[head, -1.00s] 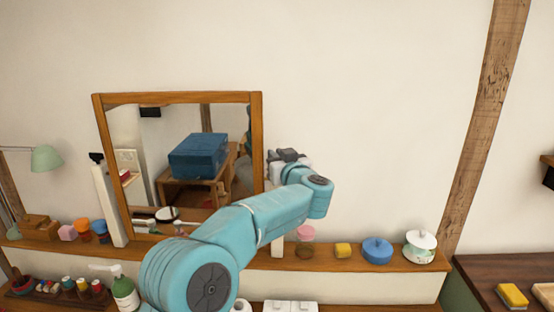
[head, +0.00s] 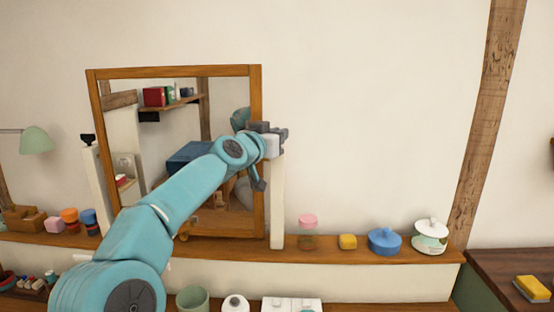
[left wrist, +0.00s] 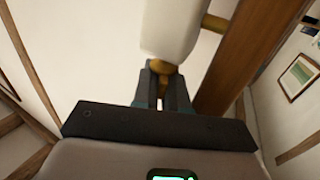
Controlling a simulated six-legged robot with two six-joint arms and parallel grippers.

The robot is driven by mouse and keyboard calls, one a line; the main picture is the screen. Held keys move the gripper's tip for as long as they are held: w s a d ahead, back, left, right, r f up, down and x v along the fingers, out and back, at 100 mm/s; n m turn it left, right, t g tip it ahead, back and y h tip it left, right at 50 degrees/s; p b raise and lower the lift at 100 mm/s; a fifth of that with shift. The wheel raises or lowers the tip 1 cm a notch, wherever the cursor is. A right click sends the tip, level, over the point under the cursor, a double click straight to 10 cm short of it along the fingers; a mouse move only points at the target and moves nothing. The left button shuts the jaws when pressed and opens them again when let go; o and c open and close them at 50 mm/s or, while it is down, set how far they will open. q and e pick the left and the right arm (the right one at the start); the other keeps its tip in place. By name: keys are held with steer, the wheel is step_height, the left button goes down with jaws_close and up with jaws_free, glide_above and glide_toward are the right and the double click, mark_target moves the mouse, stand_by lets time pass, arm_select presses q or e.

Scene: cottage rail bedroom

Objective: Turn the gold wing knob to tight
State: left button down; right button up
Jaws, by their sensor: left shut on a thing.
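The gold wing knob (left wrist: 161,68) shows in the left wrist view at the end of a white post (left wrist: 172,28). My left gripper (left wrist: 161,88) is shut on the knob, its two dark fingers on either side of it. In the head view my left gripper (head: 270,140) is at the top of the white post (head: 277,205) at the right of the wood-framed mirror (head: 256,95). The knob is hidden there behind the gripper and post. The knob's tightness cannot be told. My right gripper is not in view.
The mirror stands on a wooden ledge (head: 330,255), with another white post (head: 95,190) at its left. The wall above is clear.

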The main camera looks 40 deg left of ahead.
arm_select(q)
steer(key=shift+a+f+m+h+b, duration=0.1)
steer(key=shift+f+m+h+b, duration=0.1)
steer(key=shift+m+h+b, duration=0.4)
steer(key=shift+r+m+h, duration=0.15)
steer(key=shift+m+h, duration=0.15)
steer(key=shift+h, duration=0.6)
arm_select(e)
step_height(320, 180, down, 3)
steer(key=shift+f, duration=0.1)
arm_select(q)
steer(key=shift+m+h, duration=0.3)
steer(key=c, duration=1.5)
jaws_free()
steer(key=shift+c, duration=0.2)
steer(key=shift+r, duration=0.1)
